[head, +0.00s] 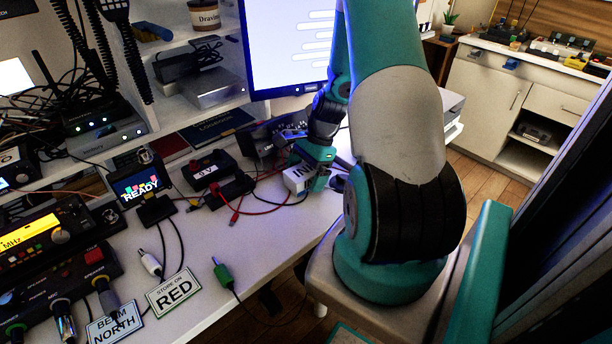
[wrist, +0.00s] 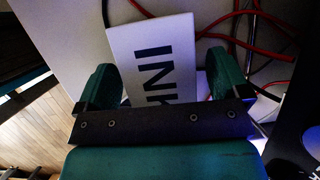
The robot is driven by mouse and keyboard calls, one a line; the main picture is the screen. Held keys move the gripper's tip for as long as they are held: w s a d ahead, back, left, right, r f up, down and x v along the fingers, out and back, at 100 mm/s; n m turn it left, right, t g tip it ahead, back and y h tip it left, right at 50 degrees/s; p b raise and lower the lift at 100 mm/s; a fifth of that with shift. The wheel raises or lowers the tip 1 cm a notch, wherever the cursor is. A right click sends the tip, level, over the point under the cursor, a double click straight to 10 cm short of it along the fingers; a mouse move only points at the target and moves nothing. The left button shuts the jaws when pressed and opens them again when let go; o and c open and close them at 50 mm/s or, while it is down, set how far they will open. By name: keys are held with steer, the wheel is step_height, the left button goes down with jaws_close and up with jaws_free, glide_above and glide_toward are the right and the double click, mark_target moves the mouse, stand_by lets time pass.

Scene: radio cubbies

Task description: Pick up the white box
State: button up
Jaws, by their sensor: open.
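The white box (head: 297,179) with dark letters starting "IN" sits on the white desk, near its edge by my arm. In the wrist view the white box (wrist: 152,42) lies between the two teal fingers, its near part hidden behind the dark gripper bar. My gripper (head: 318,172) is at the box in the head view, partly covering it. In the wrist view my gripper (wrist: 164,82) is open, one finger on each side of the box. A gap shows at the right finger; I cannot tell whether the left finger touches the box.
Red cables (wrist: 240,30) run beside and behind the box. A black device with a red button (head: 209,170) and a "READY" display (head: 138,187) stand to the left. The monitor (head: 290,45) is behind. Sign cards (head: 173,292) lie at the desk's front.

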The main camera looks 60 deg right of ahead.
steer(key=c, duration=1)
steer(key=shift+c, duration=0.2)
steer(key=shift+r, duration=0.15)
